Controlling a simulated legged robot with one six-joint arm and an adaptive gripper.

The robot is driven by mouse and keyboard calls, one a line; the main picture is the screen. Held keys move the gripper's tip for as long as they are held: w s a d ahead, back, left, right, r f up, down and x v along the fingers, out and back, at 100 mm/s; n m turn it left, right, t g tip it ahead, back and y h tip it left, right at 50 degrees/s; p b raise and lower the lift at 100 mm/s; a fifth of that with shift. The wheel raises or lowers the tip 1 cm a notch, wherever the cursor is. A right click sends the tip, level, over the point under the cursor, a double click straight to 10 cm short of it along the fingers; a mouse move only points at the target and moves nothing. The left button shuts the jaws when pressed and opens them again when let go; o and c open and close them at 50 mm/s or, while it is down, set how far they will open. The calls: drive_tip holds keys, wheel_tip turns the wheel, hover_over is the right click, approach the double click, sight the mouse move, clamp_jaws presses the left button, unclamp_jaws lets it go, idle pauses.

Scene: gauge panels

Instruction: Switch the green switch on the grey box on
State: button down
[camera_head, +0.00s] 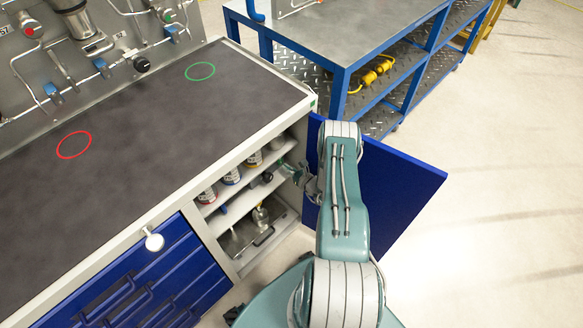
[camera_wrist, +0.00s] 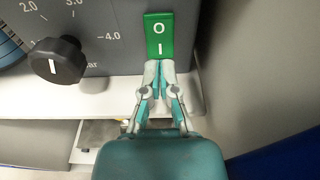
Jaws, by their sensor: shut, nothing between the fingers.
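The green switch (camera_wrist: 159,35) shows in the wrist view on the right part of the grey box's front (camera_wrist: 110,38). It has a white "O" at the top and a white "I" below. My gripper (camera_wrist: 158,66) is shut and empty, its fingertips at the lower edge of the switch, just under the "I". I cannot tell whether they touch it. The fingertips partly hide the switch's bottom edge. In the head view my gripper (camera_head: 299,172) is at the open cabinet, small and partly hidden; I cannot make out the switch there.
A black knob (camera_wrist: 57,60) and part of a blue dial (camera_wrist: 8,48) sit left of the switch. A white shelf edge (camera_wrist: 70,103) runs below. The open blue door (camera_head: 400,190) stands right of my arm. Cans (camera_head: 231,175) stand on the cabinet shelf.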

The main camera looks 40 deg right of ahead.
drive_tip(key=shift+w, duration=0.55)
drive_tip(key=shift+a, duration=0.2)
drive_tip(key=shift+w+f, duration=0.15)
drive_tip(key=shift+w, duration=0.15)
drive_tip(key=shift+s+d, duration=0.1)
drive_tip(key=shift+s+d+f, duration=0.1)
drive_tip(key=shift+s+d, duration=0.1)
drive_tip(key=shift+s, duration=0.1)
drive_tip(key=s+d+f, duration=0.1)
drive_tip(key=s, duration=1.2)
drive_tip(key=shift+d+f, duration=0.15)
drive_tip(key=shift+f, duration=0.25)
